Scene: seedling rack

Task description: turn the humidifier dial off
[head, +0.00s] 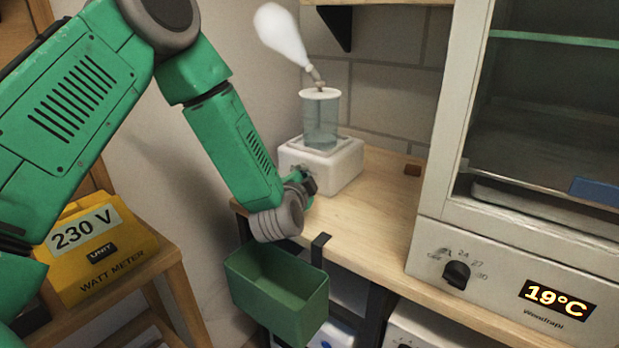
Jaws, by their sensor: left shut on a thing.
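The humidifier (340,166) is a white box on the wooden bench, with a clear bluish tank (320,125) on top. A white teardrop-shaped plume (281,34) rises from its nozzle, leaning left. My left gripper (308,183) is at the lower left of the humidifier's front face. Its dark fingers are shut on what seems to be the humidifier dial. The gripper and wrist hide the dial, so its setting cannot be read. My right gripper is not in view.
A white cabinet (428,235) with a black knob (456,274) and a 19°C display (556,299) stands right. A green bin (275,297) hangs at the bench's front edge. A yellow watt meter (97,246) sits on a stool at left. The bench (365,220) is mostly clear.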

